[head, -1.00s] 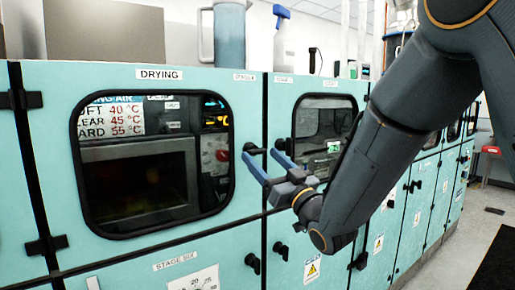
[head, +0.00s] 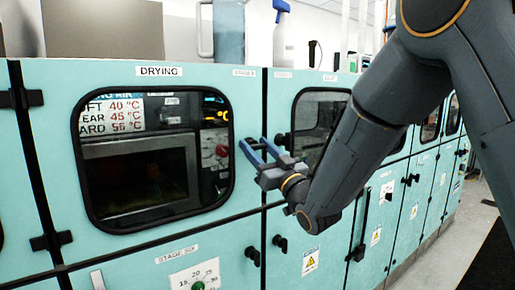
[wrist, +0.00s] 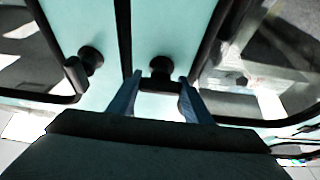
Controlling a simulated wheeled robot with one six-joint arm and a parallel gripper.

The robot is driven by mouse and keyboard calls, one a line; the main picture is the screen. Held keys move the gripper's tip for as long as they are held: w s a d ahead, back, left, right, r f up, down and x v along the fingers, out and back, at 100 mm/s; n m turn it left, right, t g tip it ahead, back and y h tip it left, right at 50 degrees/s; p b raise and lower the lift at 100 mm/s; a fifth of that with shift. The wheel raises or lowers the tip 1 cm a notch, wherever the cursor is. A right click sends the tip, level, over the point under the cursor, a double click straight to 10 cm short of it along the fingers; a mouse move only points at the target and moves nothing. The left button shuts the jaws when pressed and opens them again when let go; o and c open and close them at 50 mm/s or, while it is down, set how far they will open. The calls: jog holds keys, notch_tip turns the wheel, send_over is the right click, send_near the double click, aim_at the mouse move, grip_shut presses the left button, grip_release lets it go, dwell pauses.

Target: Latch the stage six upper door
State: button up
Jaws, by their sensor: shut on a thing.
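The stage six upper door (head: 52,130) is the teal door marked DRYING, with a wide dark window (head: 150,165). It looks flush with the cabinet front. My gripper (head: 258,149) is at its right edge, shut on its black latch handle. In the wrist view the handle (wrist: 162,68) lies between the two blue fingertips of my gripper (wrist: 160,84), just beside the dark door seam. In the head view the fingers mostly hide the handle, so its exact turn is hard to tell.
The neighbouring door's black handle (head: 281,143) is close to the right of my fingers; it also shows in the wrist view (wrist: 85,64). Lower latches (head: 252,256) sit below. A jug (head: 228,30) and spray bottle (head: 281,35) stand on top.

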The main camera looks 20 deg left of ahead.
jog(key=shift+m, duration=0.3)
jog(key=m+t+h+b, duration=0.1)
jog(key=m, duration=0.2)
jog(key=m+t+h+b, duration=0.1)
jog(key=m, duration=0.2)
jog(key=shift+h, duration=0.4)
jog(key=m+h+b, duration=0.1)
jog(key=m, duration=0.2)
jog(key=m+t+h+b, duration=0.1)
jog(key=m, duration=0.2)
jog(key=shift+h, duration=0.3)
jog(key=m+h+b, duration=0.1)
jog(key=m, duration=0.1)
jog(key=m+h+b, duration=0.1)
jog(key=m, duration=0.2)
jog(key=shift+m+g, duration=0.3)
jog(key=shift+m+g+h+b, duration=0.65)
jog(key=shift+m+b, duration=0.4)
jog(key=shift+m, duration=1.05)
jog(key=o, duration=1.1)
jog(key=shift+c, duration=0.2)
jog(key=shift+s, duration=0.15)
jog(key=b+v, duration=0.2)
jog(key=v, duration=0.5)
jog(key=shift+s, duration=0.3)
